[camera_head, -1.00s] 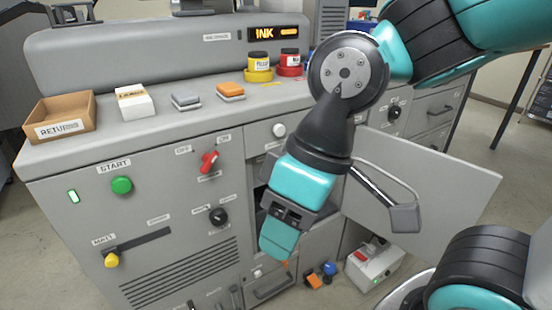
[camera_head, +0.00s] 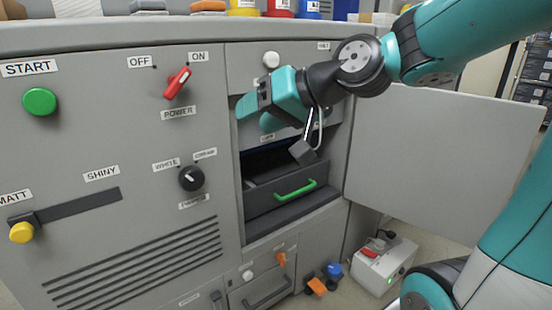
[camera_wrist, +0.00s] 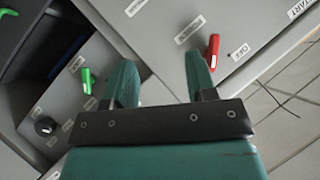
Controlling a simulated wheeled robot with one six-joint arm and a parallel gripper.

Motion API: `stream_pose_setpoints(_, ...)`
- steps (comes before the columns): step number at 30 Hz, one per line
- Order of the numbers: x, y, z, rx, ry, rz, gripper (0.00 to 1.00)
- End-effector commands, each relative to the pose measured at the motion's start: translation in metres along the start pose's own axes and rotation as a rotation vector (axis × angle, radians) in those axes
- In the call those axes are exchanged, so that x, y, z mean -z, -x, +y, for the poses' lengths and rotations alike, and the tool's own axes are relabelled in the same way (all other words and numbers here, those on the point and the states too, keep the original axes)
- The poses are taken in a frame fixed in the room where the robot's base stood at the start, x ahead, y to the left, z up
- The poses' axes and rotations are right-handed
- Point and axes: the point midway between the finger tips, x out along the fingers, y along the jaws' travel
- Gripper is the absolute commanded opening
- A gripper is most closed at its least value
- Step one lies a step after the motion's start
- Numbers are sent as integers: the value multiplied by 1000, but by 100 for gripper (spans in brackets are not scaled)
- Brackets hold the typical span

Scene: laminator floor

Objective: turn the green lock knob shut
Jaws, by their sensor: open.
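The green lock knob (camera_wrist: 87,80) shows in the wrist view on the recessed panel inside the open compartment, left of my fingers. In the head view I cannot see it; my gripper and arm cover that part of the compartment. My gripper (camera_head: 258,110) is open and empty, held in front of the compartment's upper left edge. In the wrist view its two teal fingers (camera_wrist: 161,80) stand apart with only grey panel between them. They appear clear of the knob.
The red power knob (camera_head: 177,83) is left of my gripper. A dark drawer with a green handle (camera_head: 295,190) sits low in the compartment. The open door (camera_head: 430,150) stands to the right. Another black knob (camera_wrist: 45,125) is beyond the green one.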

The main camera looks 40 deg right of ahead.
Motion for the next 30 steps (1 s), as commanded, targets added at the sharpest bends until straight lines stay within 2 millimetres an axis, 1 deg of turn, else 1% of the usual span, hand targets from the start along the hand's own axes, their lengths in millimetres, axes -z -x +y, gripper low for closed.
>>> stream_pose_setpoints(1, -12, -14, 35, -10, -33, 72, 52)
stream_pose_setpoints(2, -10, -15, 47, -12, -51, 116, 52)
stream_pose_setpoints(3, -8, -16, 63, -15, -74, 174, 52)
stream_pose_setpoints(5, -5, -16, 87, -19, -106, 262, 52)
stream_pose_setpoints(6, -4, -15, 103, -21, -126, 319, 52)
stream_pose_setpoints(9, 0, -8, 137, -25, -165, 449, 52)
stream_pose_setpoints(12, 2, 2, 163, -27, -194, 554, 52)
stream_pose_setpoints(16, 5, 13, 183, -28, -216, 644, 52)
stream_pose_setpoints(19, 7, 18, 189, -28, -222, 677, 52)
stream_pose_setpoints(22, 12, 16, 190, -25, -223, 687, 52)
stream_pose_setpoints(26, 22, 3, 190, -23, -223, 682, 52)
stream_pose_setpoints(30, 40, -21, 193, -22, -222, 681, 52)
